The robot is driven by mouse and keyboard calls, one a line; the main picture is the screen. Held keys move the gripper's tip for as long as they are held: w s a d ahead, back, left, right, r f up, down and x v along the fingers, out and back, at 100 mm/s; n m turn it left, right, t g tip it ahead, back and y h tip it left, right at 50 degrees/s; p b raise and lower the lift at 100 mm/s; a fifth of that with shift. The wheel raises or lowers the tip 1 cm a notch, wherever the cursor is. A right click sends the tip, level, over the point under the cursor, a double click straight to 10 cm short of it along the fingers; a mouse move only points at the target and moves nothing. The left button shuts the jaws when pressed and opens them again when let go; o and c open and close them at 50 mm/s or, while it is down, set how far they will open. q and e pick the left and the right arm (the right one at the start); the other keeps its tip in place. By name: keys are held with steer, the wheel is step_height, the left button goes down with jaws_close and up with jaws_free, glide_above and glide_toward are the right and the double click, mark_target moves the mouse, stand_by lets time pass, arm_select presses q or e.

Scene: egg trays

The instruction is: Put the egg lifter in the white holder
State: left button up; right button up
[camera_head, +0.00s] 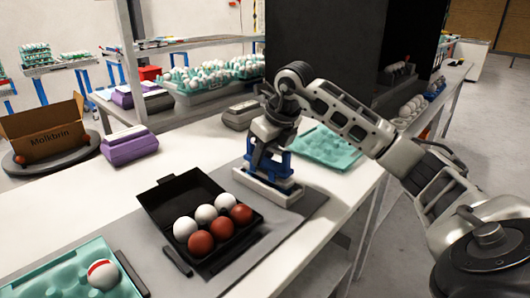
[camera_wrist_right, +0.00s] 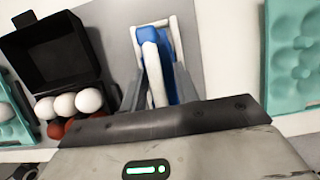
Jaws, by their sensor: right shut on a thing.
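The egg lifter (camera_head: 270,166) is a blue piece held below my right gripper (camera_head: 266,148). My right gripper is shut on it, and its fingers partly hide it. The white holder (camera_head: 262,190) is a low white frame on the grey mat, directly below the lifter. The lifter's lower end is at or inside the holder; I cannot tell if it rests on the bottom. In the right wrist view the blue lifter (camera_wrist_right: 154,42) lies within the outline of the white holder (camera_wrist_right: 188,45), between the gripper fingers (camera_wrist_right: 158,80). My left gripper is out of view.
An open black egg box (camera_head: 165,202) with white and brown eggs is left of the holder. A teal tray (camera_head: 60,272) with a red-striped egg is at front left. Another teal tray (camera_head: 338,148) lies behind right. A dark box (camera_head: 243,114) stands behind.

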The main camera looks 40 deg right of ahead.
mark_target(275, 147)
steer(key=shift+f+b, duration=0.4)
steer(key=shift+f, duration=0.2)
steer(key=o, duration=1.1)
steer(key=shift+r, duration=0.1)
steer(key=shift+r+p, duration=0.3)
steer(key=shift+r, duration=0.05)
steer(key=v, duration=0.6)
steer(key=shift+s+r+p, duration=0.1)
steer(key=shift+r+p, duration=0.2)
steer(key=shift+s+r, duration=0.25)
steer(key=shift+r, duration=0.3)
